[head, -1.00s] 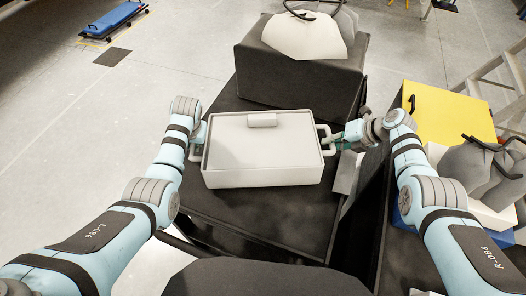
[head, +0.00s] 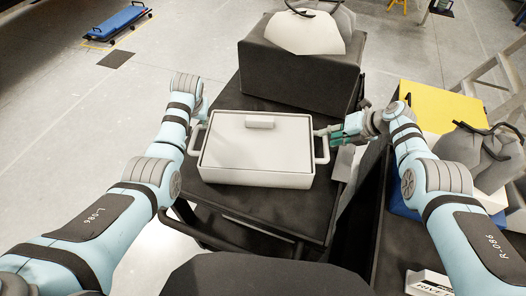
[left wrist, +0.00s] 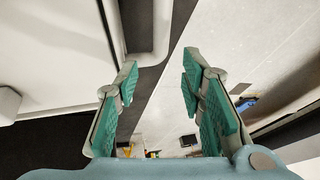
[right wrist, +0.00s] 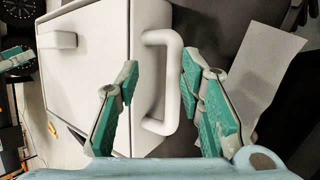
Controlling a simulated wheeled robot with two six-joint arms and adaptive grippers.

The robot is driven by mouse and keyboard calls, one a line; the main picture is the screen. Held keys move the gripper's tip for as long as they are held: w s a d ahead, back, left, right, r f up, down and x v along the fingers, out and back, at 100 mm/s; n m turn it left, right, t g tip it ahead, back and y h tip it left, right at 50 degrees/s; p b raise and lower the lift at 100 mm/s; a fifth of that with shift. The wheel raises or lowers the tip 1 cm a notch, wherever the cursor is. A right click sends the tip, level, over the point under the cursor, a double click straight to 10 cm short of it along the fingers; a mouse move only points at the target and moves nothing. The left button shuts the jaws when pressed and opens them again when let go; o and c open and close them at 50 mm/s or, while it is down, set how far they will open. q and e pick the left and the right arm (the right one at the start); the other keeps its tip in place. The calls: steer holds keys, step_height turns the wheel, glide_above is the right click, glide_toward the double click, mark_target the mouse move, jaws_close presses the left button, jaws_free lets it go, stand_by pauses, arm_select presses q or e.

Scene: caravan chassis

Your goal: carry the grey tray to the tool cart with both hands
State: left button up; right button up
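The grey tray (head: 255,150), a pale lidded box with a loop handle at each end, rests on the dark top of a cart (head: 300,205). My left gripper (head: 201,112) is mostly hidden by its arm in the head view. In the left wrist view it (left wrist: 158,85) is open and empty, with the left handle (left wrist: 162,35) just beyond its fingertips. My right gripper (head: 322,132) is at the right handle (head: 322,150). In the right wrist view it (right wrist: 160,75) is open, with the handle (right wrist: 172,80) between its spread fingers but no visible grip.
A dark block (head: 300,72) with a pale moulded part (head: 305,35) stands behind the tray. To the right are a yellow panel (head: 430,105) and grey parts (head: 480,155) on another surface. Open floor lies to the left.

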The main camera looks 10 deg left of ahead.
arm_select(q)
steer(key=v, duration=1.1)
steer(key=shift+s, duration=0.45)
arm_select(e)
steer(key=s+v, duration=0.1)
steer(key=v, duration=1.2)
steer(key=shift+a, duration=0.3)
arm_select(q)
steer(key=shift+a, duration=0.15)
